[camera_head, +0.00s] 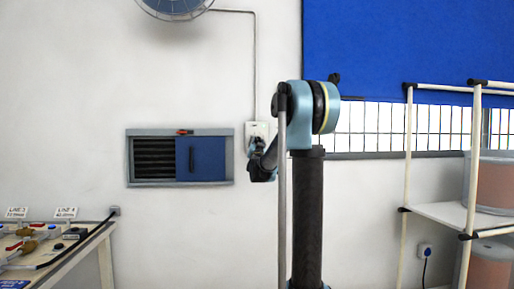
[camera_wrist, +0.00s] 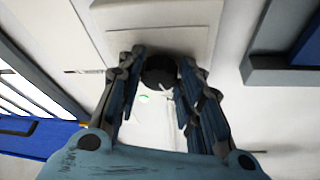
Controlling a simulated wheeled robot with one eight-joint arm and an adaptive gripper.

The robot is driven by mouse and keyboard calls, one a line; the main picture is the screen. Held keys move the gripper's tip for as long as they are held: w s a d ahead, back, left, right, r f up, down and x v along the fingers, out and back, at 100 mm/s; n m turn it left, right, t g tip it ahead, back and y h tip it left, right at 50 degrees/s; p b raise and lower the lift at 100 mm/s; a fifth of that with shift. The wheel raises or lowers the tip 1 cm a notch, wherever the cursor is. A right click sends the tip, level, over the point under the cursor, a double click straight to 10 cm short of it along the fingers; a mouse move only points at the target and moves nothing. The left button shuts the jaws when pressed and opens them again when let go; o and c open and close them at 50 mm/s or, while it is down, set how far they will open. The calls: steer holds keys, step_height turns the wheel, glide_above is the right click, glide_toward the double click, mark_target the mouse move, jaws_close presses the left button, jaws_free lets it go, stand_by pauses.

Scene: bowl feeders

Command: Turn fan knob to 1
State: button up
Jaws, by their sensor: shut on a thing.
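The fan knob (camera_wrist: 160,72) is a round dark knob on a pale wall plate (camera_wrist: 150,27), seen in the wrist view. My gripper (camera_wrist: 160,85) has a blue-grey finger on each side of the knob and is shut on it. In the head view the wall plate (camera_head: 258,130) is at the centre, with my gripper (camera_head: 257,150) at its lower part and the knob hidden. A round blue fan (camera_head: 174,5) is at the top, joined to the plate by a conduit (camera_head: 254,60). The knob's number marks are too small to read.
A vent with a blue sliding panel (camera_head: 201,158) is on the wall left of the plate. A barred window (camera_head: 372,127) and a white shelf rack (camera_head: 437,213) are to the right. A bench (camera_head: 75,262) with valves stands at lower left.

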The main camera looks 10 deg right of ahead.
steer(key=o, duration=1.1)
steer(key=shift+c, duration=0.2)
steer(key=v, duration=1.2)
steer(key=shift+f, duration=0.15)
